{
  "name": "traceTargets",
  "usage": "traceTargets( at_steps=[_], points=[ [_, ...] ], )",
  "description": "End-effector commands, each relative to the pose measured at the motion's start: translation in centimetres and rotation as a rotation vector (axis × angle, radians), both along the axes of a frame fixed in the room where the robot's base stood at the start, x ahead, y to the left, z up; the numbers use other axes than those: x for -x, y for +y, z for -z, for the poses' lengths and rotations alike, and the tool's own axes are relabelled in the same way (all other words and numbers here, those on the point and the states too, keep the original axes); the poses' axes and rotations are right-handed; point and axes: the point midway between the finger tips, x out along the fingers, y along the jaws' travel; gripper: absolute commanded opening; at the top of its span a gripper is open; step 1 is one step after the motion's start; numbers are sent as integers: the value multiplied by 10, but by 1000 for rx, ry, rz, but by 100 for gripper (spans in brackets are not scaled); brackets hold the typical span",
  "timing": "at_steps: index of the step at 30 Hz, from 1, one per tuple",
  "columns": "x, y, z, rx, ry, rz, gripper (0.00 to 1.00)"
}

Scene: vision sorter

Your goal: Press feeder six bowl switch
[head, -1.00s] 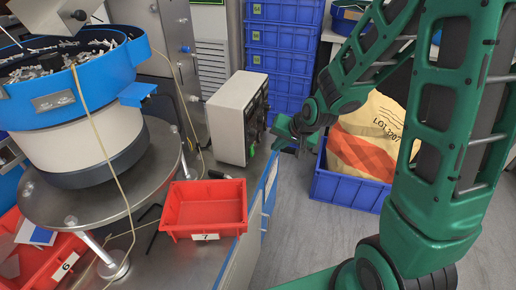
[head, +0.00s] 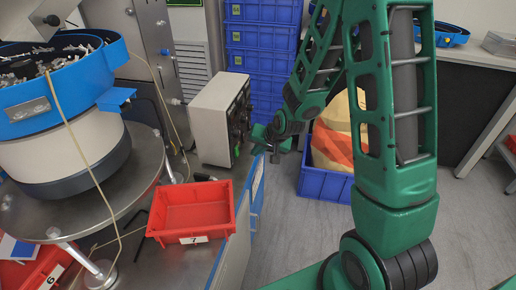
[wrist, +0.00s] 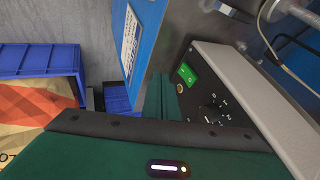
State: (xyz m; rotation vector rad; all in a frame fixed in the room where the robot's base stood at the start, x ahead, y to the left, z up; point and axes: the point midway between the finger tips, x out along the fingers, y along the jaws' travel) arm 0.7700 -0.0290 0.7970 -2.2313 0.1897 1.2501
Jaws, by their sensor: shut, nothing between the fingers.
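A grey control box (head: 218,118) stands on the metal table beside the bowl feeder (head: 60,110). Its dark front panel faces right, toward my gripper (head: 268,139).
A red bin marked 7 (head: 195,236) sits on the table's front edge, and a red bin marked 6 (head: 40,272) is at lower left. A blue crate (head: 325,185) holding a sack (head: 330,135) stands on the floor. Blue crates (head: 262,60) are stacked behind. Floor at right is clear.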

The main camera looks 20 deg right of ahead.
Motion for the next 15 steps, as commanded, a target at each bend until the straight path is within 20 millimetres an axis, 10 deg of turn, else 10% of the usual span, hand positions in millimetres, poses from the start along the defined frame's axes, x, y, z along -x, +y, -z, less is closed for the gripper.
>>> traceTargets(
  at_steps=[15],
  points=[
    [-35,35,25,1,0,-3,0]
  ],
)
